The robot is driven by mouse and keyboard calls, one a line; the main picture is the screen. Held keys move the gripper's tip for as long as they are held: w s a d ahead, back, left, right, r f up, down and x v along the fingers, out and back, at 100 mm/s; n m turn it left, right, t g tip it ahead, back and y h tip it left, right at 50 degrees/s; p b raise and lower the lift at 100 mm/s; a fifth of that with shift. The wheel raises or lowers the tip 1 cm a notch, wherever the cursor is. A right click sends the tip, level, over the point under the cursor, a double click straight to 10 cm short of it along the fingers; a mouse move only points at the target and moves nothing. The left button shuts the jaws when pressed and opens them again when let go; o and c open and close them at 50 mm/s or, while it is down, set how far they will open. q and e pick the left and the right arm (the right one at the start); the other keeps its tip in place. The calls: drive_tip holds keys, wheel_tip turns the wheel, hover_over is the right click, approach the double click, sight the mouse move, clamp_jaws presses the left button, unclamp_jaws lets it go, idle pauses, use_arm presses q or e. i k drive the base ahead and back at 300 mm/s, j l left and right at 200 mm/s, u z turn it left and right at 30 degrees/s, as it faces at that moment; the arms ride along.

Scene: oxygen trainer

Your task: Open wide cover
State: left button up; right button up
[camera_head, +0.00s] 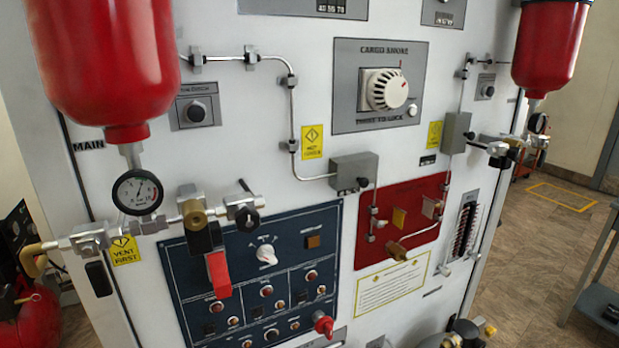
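A large white panel (230,110) fills the view. Its red section (372,252) right of centre carries a small orange-yellow square piece (399,218), a pale flap-like piece (432,208) beside it and a brass fitting (397,250) below. A red flap or lever (217,275) hangs over the dark blue control section (330,225). I cannot tell which of these is the wide cover, or whether any cover is open. Neither of my grippers is in view.
Red cylinders (105,60) and (548,45) hang at the upper left and upper right. A gauge (138,192) and metal piping (90,240) stick out at the left. A grey table (600,300) stands at the right edge. Floor (530,250) shows clear between panel and table.

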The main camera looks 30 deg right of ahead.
sight(365, 164)
drive_tip(key=z, duration=1.35)
drive_tip(key=u, duration=0.45)
drive_tip(key=k+j, duration=0.05)
